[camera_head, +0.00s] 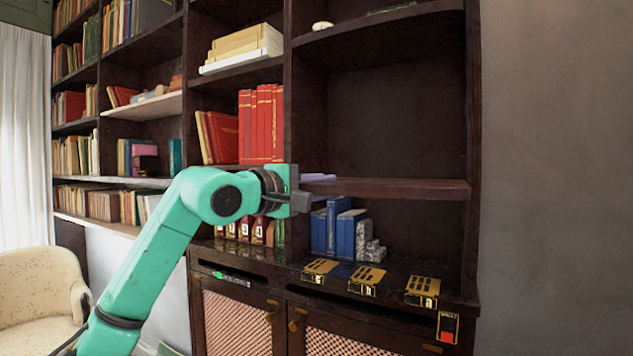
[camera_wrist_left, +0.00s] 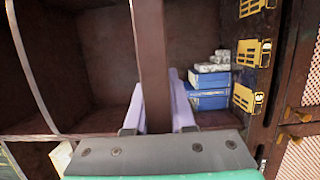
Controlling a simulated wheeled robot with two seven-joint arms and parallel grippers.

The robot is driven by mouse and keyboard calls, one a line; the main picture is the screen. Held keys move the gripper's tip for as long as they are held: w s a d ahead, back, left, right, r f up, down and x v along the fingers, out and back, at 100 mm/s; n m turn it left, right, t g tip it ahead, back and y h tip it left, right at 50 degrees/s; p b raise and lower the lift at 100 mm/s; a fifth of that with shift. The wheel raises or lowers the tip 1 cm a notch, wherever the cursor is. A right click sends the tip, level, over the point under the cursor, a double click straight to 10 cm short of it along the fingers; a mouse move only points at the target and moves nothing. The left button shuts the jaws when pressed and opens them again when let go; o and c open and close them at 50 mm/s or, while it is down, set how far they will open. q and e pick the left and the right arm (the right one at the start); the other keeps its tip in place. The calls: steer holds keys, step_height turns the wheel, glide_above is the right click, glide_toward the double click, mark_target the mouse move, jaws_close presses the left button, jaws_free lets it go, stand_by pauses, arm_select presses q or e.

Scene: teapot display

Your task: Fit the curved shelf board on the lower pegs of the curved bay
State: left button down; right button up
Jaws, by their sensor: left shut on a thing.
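The curved shelf board (camera_head: 400,188) is dark brown and lies roughly level across the right-hand bay (camera_head: 390,115), between the upper shelf and the cabinet top. Its right end is close to the bay's right side panel. My left gripper (camera_head: 320,178) is shut on the board's left part. In the left wrist view the lavender fingers (camera_wrist_left: 160,103) lie on both sides of the board (camera_wrist_left: 152,50), which runs up out of the picture. The lower pegs are not clearly visible, so I cannot tell whether the board rests on them. My right gripper is not in view.
Blue books (camera_head: 340,230) and grey blocks (camera_head: 370,251) stand below the board. Several black-and-gold labelled pieces (camera_head: 364,279) lie on the cabinet top (camera_head: 395,263). The space above the board is clear up to the upper shelf (camera_head: 380,20).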

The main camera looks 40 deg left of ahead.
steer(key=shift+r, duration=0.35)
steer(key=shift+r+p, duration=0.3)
steer(key=shift+p, duration=0.2)
stand_by(1.3)
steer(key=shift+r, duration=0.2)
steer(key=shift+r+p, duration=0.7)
steer(key=shift+p, duration=0.15)
stand_by(4.7)
